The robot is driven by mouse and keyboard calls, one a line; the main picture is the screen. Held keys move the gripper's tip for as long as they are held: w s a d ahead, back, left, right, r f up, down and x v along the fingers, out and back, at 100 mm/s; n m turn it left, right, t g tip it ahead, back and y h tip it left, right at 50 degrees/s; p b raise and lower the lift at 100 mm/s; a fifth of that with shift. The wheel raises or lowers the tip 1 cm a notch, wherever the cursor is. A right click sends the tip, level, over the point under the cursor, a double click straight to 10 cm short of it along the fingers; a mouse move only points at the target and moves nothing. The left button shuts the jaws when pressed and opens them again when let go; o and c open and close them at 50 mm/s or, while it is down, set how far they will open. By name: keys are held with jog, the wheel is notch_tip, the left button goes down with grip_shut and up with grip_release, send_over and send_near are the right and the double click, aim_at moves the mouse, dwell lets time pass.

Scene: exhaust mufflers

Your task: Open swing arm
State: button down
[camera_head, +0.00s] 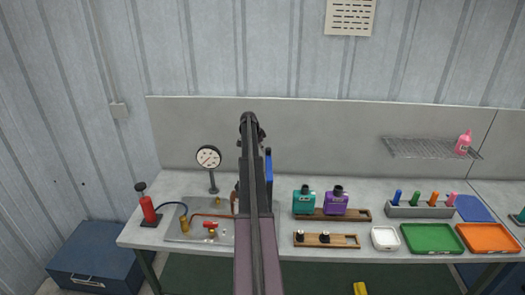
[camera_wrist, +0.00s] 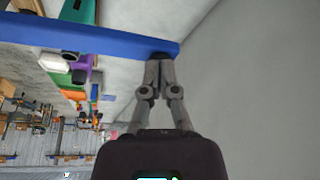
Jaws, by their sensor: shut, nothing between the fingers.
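A long blue bar, which looks like the swing arm (camera_wrist: 90,40), crosses the upper left of the wrist view and ends near the top middle. My gripper (camera_wrist: 161,58) is shut and empty, with its fingertips right at the bar's end. I cannot tell whether they touch it. In the head view only a short blue piece of the swing arm (camera_head: 269,166) shows beside my arm. My arm hides the rest, and my fingers cannot be made out there.
A pressure gauge (camera_head: 209,157) and a red hand pump (camera_head: 149,211) stand left of my arm on the workbench (camera_head: 350,190). Teal (camera_head: 304,203) and purple (camera_head: 336,203) blocks stand right of it, with green (camera_head: 432,238) and orange (camera_head: 487,238) trays farther right. A grey panel rises behind.

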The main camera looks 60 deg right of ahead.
jog(key=w+a+r+p, duration=0.5)
jog(key=r+p, duration=0.4)
jog(key=shift+w+a, duration=0.15)
jog(key=shift+a, duration=0.05)
dwell(0.6)
jog(key=shift+r, duration=0.1)
dwell(0.6)
